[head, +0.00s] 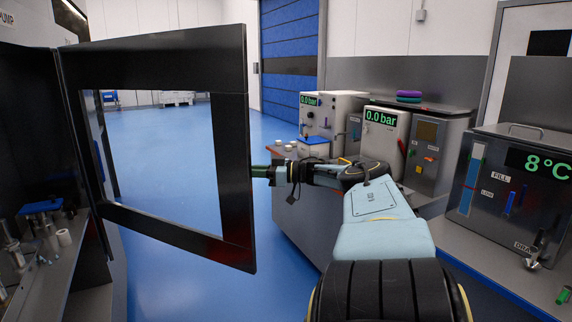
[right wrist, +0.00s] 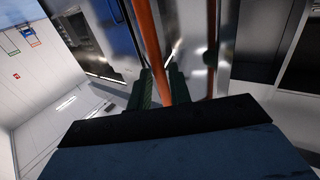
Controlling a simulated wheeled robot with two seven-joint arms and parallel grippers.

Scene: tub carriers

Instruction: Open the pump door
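The pump cabinet (head: 28,110) stands at the left of the head view, with part of a "PUMP" label at its top. Its black-framed pump door (head: 237,130), with a large window opening, stands swung out from the cabinet, and the inside shows. My right gripper (head: 262,172) is at the door's free edge. In the right wrist view, its two fingers (right wrist: 161,88) lie on either side of an orange-red bar (right wrist: 150,35), apparently the door handle, and look closed on it. The head view hides this grip behind the door edge. My left gripper is not in view.
Metal fittings and a blue-topped part (head: 40,207) sit inside the cabinet. A counter at the right carries machines reading "0.0 bar" (head: 380,135) and a tank unit reading "8°C" (head: 510,190). Blue floor (head: 170,255) is clear under and behind the door.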

